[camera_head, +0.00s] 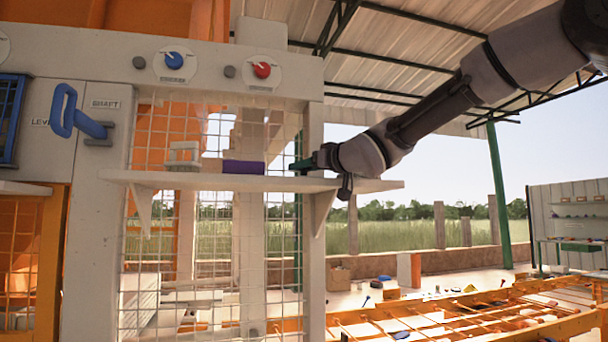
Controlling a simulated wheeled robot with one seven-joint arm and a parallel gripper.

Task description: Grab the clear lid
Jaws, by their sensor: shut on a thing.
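My gripper (313,163) is at the right part of the white shelf, just above its surface, reaching in from the right. It is shut on a small dark green thing (300,165), seen nearly edge-on. I cannot tell whether this is the clear lid, as it is small and partly hidden by the gripper. A purple block (243,167) lies on the shelf to the left of the gripper, with a tan block (211,164) beside it. A pale, frame-like piece (183,153) stands farther left on the shelf.
The white shelf (365,184) juts from the press, with wire mesh behind it. A blue lever (82,122) sticks out at the left. A blue knob (174,60) and a red knob (262,70) are above. The air right of the shelf, below my arm, is open.

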